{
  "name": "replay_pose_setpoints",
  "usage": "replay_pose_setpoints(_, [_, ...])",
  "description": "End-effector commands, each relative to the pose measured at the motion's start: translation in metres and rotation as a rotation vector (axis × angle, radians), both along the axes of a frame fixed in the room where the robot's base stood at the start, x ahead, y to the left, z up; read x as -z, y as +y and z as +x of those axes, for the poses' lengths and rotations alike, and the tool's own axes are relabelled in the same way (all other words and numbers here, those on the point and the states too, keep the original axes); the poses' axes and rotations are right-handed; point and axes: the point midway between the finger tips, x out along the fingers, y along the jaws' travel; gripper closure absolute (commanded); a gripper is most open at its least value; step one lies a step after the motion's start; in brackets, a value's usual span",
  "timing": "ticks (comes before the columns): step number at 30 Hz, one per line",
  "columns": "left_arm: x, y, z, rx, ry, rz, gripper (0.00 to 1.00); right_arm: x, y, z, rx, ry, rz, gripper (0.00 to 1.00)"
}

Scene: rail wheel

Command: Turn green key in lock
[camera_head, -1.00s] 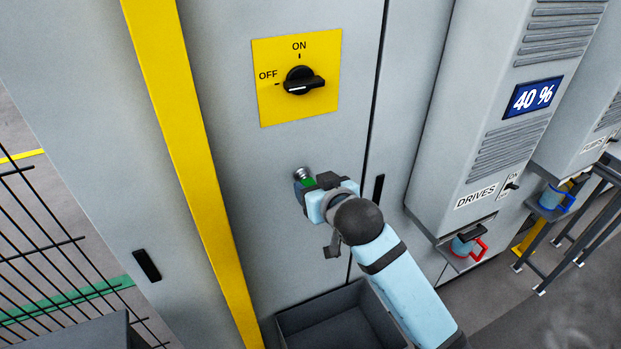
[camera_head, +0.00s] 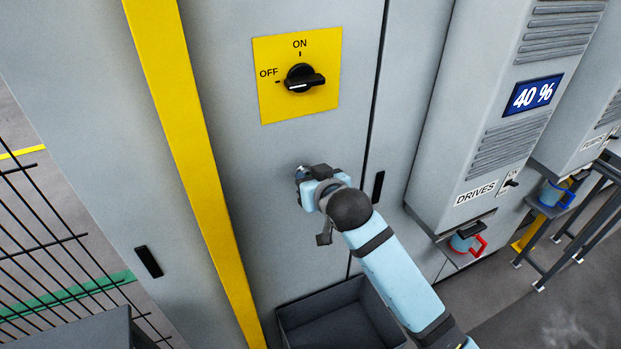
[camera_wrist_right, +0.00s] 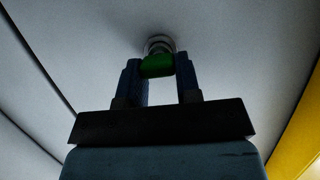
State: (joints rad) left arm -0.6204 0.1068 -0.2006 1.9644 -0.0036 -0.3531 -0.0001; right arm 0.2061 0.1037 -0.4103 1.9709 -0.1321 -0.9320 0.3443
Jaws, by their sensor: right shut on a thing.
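The green key (camera_wrist_right: 157,66) shows in the right wrist view between the two fingers of my right gripper (camera_wrist_right: 160,72), which is shut on it. The key's far end meets the round metal lock (camera_wrist_right: 159,44) on the grey cabinet door. How deep it sits in the lock cannot be told. In the head view my right gripper (camera_head: 302,176) is at the door below the yellow switch plate, and it hides the key and most of the lock. My left gripper is not in view.
A black rotary switch (camera_head: 302,79) sits on a yellow plate (camera_head: 325,50) above the lock. An open grey bin (camera_head: 300,322) stands below my right arm.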

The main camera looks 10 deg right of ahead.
Motion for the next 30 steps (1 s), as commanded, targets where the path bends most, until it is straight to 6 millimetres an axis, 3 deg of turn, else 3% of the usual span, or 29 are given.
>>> replay_pose_setpoints(6, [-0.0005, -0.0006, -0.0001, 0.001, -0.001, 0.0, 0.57, 0.001, -0.0031, 0.0003, 0.001, 0.05, 0.25, 0.91])
replay_pose_setpoints(14, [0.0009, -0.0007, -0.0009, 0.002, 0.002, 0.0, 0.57, 0.0009, -0.0033, 0.0005, 0.002, 0.053, 0.265, 0.91])
replay_pose_setpoints(22, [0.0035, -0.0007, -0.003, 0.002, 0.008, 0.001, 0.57, 0.0027, -0.0064, 0.0011, 0.001, 0.107, 0.541, 0.91])
replay_pose_setpoints(30, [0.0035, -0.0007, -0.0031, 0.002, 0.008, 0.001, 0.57, 0.0027, -0.0064, 0.0011, 0.001, 0.111, 0.559, 0.91])
